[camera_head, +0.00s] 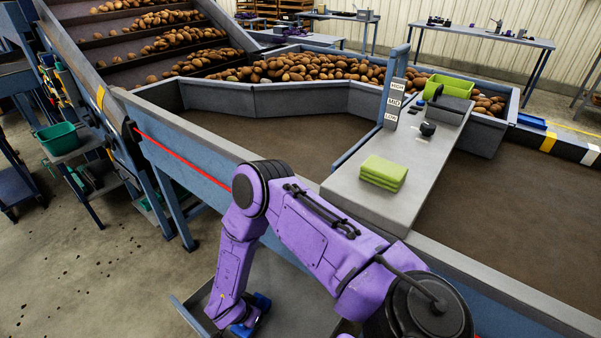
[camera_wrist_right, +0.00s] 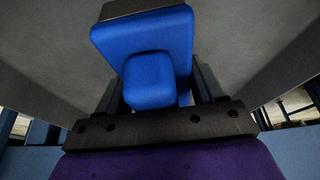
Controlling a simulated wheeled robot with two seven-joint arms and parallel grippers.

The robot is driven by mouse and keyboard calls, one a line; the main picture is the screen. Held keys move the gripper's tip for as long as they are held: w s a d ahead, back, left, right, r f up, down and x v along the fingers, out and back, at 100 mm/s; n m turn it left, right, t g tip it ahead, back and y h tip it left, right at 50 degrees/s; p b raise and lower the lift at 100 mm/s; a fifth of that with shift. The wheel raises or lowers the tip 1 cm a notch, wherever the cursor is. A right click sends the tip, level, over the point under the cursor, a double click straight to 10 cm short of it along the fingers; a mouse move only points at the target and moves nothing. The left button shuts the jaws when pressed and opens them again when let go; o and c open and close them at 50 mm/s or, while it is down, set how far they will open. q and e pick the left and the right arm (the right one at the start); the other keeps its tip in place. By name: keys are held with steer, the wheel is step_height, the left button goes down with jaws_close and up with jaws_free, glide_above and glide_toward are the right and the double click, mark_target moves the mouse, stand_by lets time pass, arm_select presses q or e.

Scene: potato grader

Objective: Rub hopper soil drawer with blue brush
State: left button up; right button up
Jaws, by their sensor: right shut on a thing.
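The blue brush (camera_wrist_right: 145,40) fills the middle of the right wrist view, with a dark strip at its far end. My right gripper (camera_wrist_right: 158,88) is shut on it, a dark finger on each side. Grey surface of what looks like the soil drawer (camera_wrist_right: 250,35) lies beyond the brush; I cannot tell whether they touch. In the head view the grey drawer (camera_head: 295,300) is low in the middle, below the hopper's side wall. My purple right arm reaches down into it, and bits of blue (camera_head: 262,302) show at its end. My left gripper is out of view.
A grey ledge (camera_head: 395,200) above carries folded green cloths (camera_head: 383,172), a black knob (camera_head: 428,129) and a green bin (camera_head: 449,86). Potatoes (camera_head: 300,68) lie behind the brown hopper floor. A red line runs along the left wall. Machine framing and a green tub (camera_head: 58,138) stand left.

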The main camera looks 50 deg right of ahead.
steer(key=r, duration=0.1)
steer(key=r+p, duration=0.2)
steer(key=shift+s+a+r, duration=0.1)
steer(key=shift+s+r, duration=0.05)
steer(key=shift+s, duration=0.1)
steer(key=shift+w+r+p, duration=0.15)
steer(key=shift+r+p, duration=0.75)
steer(key=shift+r, duration=0.05)
steer(key=shift+r+p, duration=0.4)
steer(key=shift+r, duration=0.15)
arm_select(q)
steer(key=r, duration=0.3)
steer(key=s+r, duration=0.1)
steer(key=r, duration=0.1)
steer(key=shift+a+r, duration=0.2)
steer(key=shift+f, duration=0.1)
